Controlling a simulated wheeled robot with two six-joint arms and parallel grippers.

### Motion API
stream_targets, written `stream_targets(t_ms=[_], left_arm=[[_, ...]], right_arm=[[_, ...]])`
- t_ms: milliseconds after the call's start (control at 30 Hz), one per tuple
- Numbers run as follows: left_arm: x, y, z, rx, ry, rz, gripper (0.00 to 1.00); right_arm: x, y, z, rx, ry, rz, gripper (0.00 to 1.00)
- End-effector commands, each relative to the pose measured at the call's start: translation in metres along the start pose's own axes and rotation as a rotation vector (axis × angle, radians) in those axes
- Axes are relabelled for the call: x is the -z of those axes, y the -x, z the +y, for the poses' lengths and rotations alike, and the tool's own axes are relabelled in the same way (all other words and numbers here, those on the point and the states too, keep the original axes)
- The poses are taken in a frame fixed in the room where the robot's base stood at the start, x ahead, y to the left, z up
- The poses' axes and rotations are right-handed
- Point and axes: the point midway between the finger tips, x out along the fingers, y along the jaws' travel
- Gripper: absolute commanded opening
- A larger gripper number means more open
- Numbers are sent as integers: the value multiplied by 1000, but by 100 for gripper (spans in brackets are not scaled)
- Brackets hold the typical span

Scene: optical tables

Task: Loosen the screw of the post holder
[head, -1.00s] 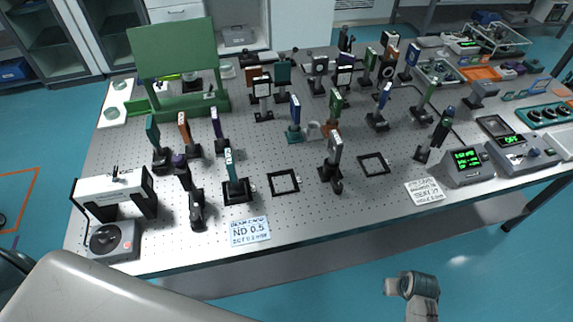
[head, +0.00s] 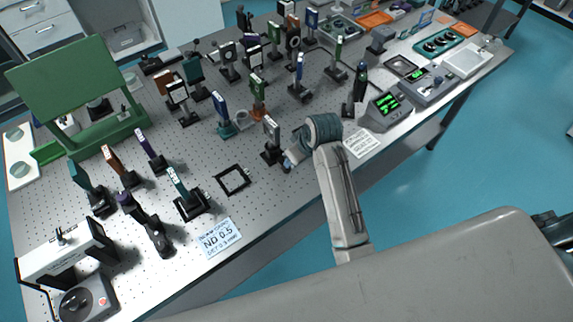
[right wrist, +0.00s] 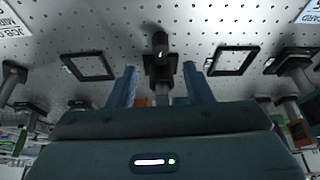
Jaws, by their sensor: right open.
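A post holder (head: 272,154) carrying a grey-framed optic (head: 270,130) stands upright near the front edge of the table. My right gripper (head: 289,163) is beside it on its right, mostly hidden behind my wrist in the head view. In the right wrist view, the two blue fingers of my right gripper (right wrist: 160,88) are open, one on each side of the post holder (right wrist: 161,66), with gaps visible. A small dark knob-like part (right wrist: 159,39) shows at the holder's far end; I cannot tell whether it is the screw. My left gripper is out of view.
An empty black square frame (head: 233,179) lies left of the holder; another frame (right wrist: 234,61) shows in the right wrist view. A mount on a black base (head: 192,207) and an ND 0.5 card (head: 219,238) are further left. A printed card (head: 361,142) lies to the right.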

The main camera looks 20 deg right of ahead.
Motion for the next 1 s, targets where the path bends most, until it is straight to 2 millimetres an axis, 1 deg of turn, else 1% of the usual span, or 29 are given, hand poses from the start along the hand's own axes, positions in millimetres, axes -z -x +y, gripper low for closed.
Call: stream_targets(t_ms=[167, 300, 500, 700, 1000], left_arm=[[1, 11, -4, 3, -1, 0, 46], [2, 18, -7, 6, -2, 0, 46], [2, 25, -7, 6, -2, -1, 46], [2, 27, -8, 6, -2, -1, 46], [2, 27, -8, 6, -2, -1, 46]], right_arm=[[-1, -28, -1, 3, -1, -6, 46], [-1, -55, -1, 2, -1, -5, 46], [0, -85, 0, 1, -1, -3, 46], [-1, -99, 0, 0, -1, -2, 46], [-1, -101, 0, -1, -1, -1, 46]])
